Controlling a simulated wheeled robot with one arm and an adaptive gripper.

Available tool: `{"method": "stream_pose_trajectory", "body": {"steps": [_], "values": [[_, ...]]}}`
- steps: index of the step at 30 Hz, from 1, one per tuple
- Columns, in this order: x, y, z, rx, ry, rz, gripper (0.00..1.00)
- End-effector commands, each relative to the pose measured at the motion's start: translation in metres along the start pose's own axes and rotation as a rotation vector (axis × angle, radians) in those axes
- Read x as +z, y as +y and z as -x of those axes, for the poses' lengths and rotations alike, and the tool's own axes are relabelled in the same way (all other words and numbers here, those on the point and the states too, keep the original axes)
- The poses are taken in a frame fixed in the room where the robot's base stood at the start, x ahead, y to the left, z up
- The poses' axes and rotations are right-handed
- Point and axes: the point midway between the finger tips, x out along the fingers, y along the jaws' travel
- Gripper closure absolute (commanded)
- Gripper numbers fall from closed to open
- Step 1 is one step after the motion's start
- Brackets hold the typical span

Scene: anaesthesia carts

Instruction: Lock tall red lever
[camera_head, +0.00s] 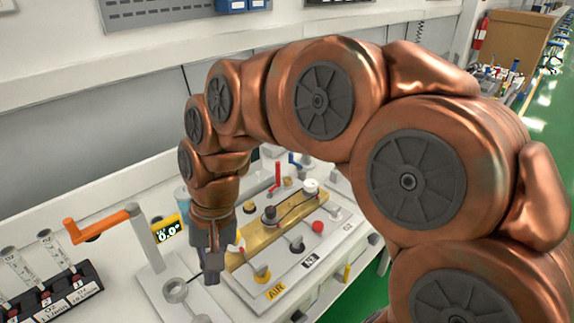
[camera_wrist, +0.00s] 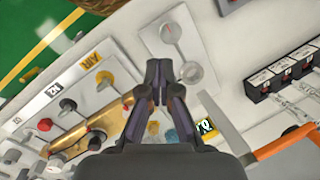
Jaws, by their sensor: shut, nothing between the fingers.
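A tall upright red lever (camera_head: 277,174) stands at the back of the white panel (camera_head: 325,240) in the head view. I cannot make it out in the wrist view, where my gripper blocks part of the panel. My gripper (camera_head: 211,276) points down at the panel's near left, left of and nearer than the red lever, and apart from it. In the wrist view my gripper (camera_wrist: 160,70) has its fingertips together with nothing between them, over the white surface beside a grey ring (camera_wrist: 191,73).
An orange-handled crank (camera_head: 97,224) on a grey post stands to the left. A brass block (camera_head: 262,236) with knobs, a yellow AIR knob (camera_head: 262,272) and a red knob (camera_head: 318,227) are on the panel. A blue lever (camera_head: 295,160) is near the red one. Flowmeters (camera_head: 55,250) stand far left.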

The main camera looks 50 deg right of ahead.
Motion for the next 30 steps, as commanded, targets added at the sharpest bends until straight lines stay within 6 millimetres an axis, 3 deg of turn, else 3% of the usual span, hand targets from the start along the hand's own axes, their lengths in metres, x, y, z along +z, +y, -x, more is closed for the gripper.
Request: {"method": "stream_pose_trajectory", "body": {"steps": [1, 4, 8, 11, 14, 18, 24, 27, 30], "values": [[-0.023, -0.004, 0.011, -0.053, 0.005, -0.1, 1.0], [-0.066, -0.004, 0.032, -0.156, 0.01, -0.312, 1.0], [-0.124, 0.015, 0.061, -0.294, 0.007, -0.607, 1.0], [-0.168, 0.046, 0.08, -0.402, -0.009, -0.849, 1.0], [-0.208, 0.091, 0.096, -0.51, -0.034, -1.103, 1.0], [-0.25, 0.171, 0.109, -0.658, -0.078, -1.456, 1.0], [-0.273, 0.276, 0.113, -0.819, -0.134, -1.842, 1.0], [-0.275, 0.306, 0.11, -0.86, -0.155, -1.95, 1.0], [-0.275, 0.322, 0.109, -0.883, -0.165, -2.003, 1.0]]}}
